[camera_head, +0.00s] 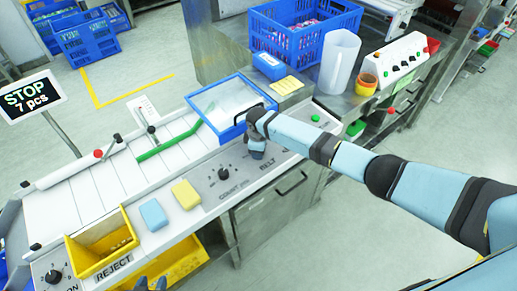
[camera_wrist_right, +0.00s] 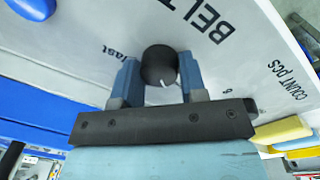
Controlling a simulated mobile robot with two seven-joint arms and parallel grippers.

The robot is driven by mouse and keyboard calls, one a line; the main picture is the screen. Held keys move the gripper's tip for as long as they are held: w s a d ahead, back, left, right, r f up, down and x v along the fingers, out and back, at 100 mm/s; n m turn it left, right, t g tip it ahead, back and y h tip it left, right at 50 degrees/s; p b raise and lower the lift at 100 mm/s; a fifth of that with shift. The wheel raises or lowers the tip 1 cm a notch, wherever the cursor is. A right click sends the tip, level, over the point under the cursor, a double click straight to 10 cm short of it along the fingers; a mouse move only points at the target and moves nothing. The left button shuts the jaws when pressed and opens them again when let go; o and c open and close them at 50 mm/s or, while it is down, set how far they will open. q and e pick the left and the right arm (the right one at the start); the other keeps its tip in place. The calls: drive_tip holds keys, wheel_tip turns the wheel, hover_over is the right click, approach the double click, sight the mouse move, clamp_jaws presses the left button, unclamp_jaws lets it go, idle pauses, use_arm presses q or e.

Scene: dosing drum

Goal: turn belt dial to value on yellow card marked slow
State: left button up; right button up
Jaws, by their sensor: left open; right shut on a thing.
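The belt dial (camera_wrist_right: 158,66) is a black round knob with a white pointer mark, on a light panel lettered BELT and "fast". My right gripper (camera_wrist_right: 160,80) is shut on the knob, one blue finger on each side. The pointer faces the gripper's palm, toward the lower right of the wrist view. In the head view my right gripper (camera_head: 256,150) hides the dial. A yellow card (camera_head: 286,85) lies by the blue crate; its writing is too small to read. My left gripper (camera_head: 151,284) is open and empty at the bottom edge.
The count dial (camera_head: 224,173) is left of my right gripper. A yellow block (camera_head: 186,194) and a blue block (camera_head: 153,214) lie on the front ledge. A blue tray (camera_head: 201,99), white jug (camera_head: 339,62) and yellow reject bin (camera_head: 88,262) stand around. A display (camera_head: 29,97) reads STOP, 7 pcs.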

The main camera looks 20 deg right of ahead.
drive_tip(key=shift+n, duration=0.7)
drive_tip(key=o, duration=0.9)
drive_tip(key=r, duration=0.9)
drive_tip(key=r+b, duration=0.1)
drive_tip(key=r, duration=0.3)
drive_tip(key=shift+s+a+r, duration=0.15)
drive_tip(key=shift+s+r, duration=0.25)
